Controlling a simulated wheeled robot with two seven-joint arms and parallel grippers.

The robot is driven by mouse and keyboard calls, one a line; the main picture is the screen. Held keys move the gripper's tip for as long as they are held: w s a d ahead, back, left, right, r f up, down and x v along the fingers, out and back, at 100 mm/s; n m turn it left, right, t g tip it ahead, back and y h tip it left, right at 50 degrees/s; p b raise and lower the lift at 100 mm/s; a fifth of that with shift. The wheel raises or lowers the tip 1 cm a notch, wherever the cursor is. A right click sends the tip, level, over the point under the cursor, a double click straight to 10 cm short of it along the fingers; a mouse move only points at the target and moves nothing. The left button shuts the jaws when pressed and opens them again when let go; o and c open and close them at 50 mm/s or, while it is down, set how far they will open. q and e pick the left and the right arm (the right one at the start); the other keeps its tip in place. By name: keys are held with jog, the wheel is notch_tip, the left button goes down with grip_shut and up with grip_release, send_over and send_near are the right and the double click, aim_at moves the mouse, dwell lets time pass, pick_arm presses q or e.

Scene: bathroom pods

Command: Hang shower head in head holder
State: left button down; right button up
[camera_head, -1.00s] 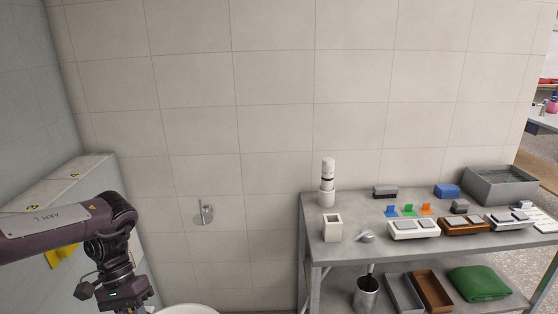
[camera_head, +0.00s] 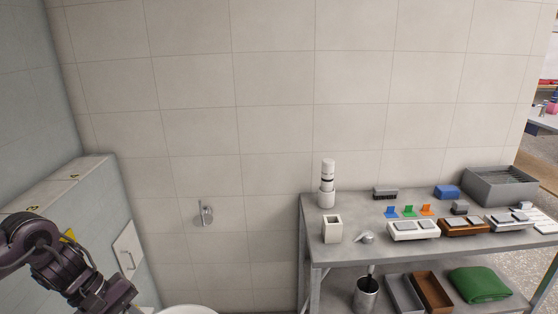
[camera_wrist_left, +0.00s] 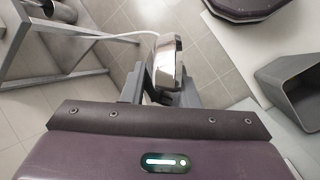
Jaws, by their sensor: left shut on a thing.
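In the left wrist view, my left gripper (camera_wrist_left: 160,90) is shut on the shower head (camera_wrist_left: 168,62), a shiny chrome piece that stands up between the fingers. A thin pale hose (camera_wrist_left: 100,37) runs off to the left from near it. In the head view, my left arm comes in low at the left; its wrist shows at the bottom edge, and the fingertips and shower head are out of that picture. A small chrome fitting, which looks like the head holder (camera_head: 206,213), is on the tiled wall, up and to the right of my wrist. My right gripper is not in view.
A grey table (camera_head: 335,253) with several small items stands at the right. A white panel with a handle (camera_head: 128,250) is on the left wall, close to my arm. A white rounded rim (camera_head: 188,309) shows at the bottom. The wall around the chrome fitting is clear.

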pick_arm(q)
jog(key=shift+d+r+n, duration=0.2)
jog(key=shift+r+n, duration=0.05)
jog(key=shift+n, duration=0.05)
jog(key=shift+d+r, duration=0.2)
jog(key=shift+d, duration=0.4)
jog(key=s+d+r+m+g+y, duration=0.1)
jog(key=d+m+g, duration=0.1)
jog(key=d+m, duration=0.3)
jog(key=s+d+r+m+g, duration=0.1)
jog(key=d+r+m+g, duration=0.15)
jog(key=d, duration=0.55)
jog(key=a+m, duration=0.1)
jog(key=a, duration=0.6)
jog(key=shift+s+a+f+m+y, duration=0.15)
jog(key=shift+s+f+m+y, duration=0.2)
jog(key=shift+s+f, duration=0.1)
